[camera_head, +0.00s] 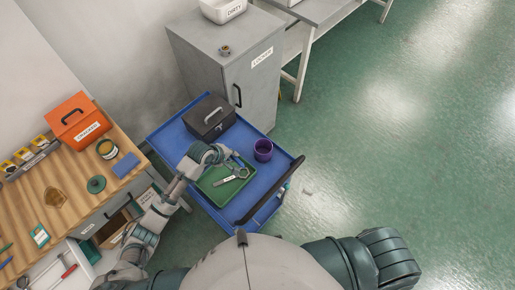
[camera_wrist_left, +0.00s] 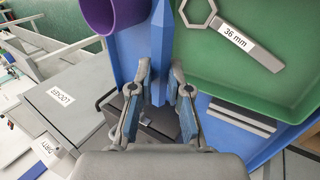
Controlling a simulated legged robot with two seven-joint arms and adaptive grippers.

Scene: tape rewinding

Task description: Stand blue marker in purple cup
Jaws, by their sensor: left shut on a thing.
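The purple cup (camera_head: 263,149) stands upright on the blue cart, to the right of the green tray. It also shows at the top left of the left wrist view (camera_wrist_left: 112,14). My left gripper (camera_head: 233,160) is over the cart, just left of the cup, above the tray's far edge. In the left wrist view its fingers (camera_wrist_left: 160,80) are closed on the blue marker (camera_wrist_left: 160,45), a narrow blue strip between the fingertips. The marker is apart from the cup. Its lower end is hard to make out against the blue cart. My right gripper is out of view.
The green tray (camera_head: 216,190) holds a 36 mm wrench (camera_head: 231,178). A dark cash box (camera_head: 209,117) stands at the cart's far side, and a dark handle (camera_head: 270,192) runs along its right edge. A grey locker (camera_head: 228,70) stands behind, a wooden workbench (camera_head: 75,200) at left.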

